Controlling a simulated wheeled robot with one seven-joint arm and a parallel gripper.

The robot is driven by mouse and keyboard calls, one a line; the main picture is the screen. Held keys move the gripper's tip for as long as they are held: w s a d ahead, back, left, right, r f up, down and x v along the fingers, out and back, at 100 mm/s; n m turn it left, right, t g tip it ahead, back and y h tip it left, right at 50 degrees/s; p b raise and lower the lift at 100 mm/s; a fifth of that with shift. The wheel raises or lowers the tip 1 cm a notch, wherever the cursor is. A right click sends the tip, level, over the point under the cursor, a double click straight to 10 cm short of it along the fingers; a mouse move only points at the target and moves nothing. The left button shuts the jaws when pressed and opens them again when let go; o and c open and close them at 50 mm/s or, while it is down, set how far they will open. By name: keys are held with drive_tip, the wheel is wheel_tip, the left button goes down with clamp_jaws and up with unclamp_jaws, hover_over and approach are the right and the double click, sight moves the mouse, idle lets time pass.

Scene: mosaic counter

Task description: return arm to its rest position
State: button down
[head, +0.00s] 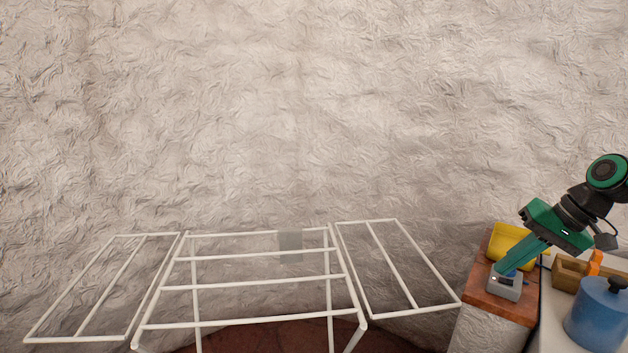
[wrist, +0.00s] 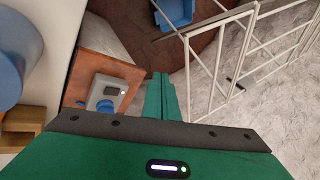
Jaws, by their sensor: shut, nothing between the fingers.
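My gripper (head: 503,268) is at the right of the head view, at the end of my green and black arm. Its green fingers are together, with nothing between them, and slant down to the left. In the head view the tips overlap a small grey device (head: 506,288) on a reddish-brown wooden top (head: 497,309). In the wrist view the closed fingertips (wrist: 160,77) lie to the right of the device (wrist: 108,92) and appear apart from it.
A yellow bin (head: 511,243), a wooden tray (head: 568,272) and a blue lidded container (head: 600,316) stand close around my gripper. A white drying rack (head: 345,278) fills the lower middle. The wall above it is bare.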

drive_tip(key=s+a+f+m+g+h, duration=0.1)
drive_tip(key=s+h, duration=0.1)
drive_tip(key=s, duration=1)
drive_tip(key=s+a+f+m+g+h, duration=0.1)
drive_tip(key=s+f+m+g+h, duration=0.1)
drive_tip(key=s, duration=1.1)
drive_tip(key=shift+a+f+g+h, duration=0.2)
drive_tip(key=shift+g+h, duration=0.1)
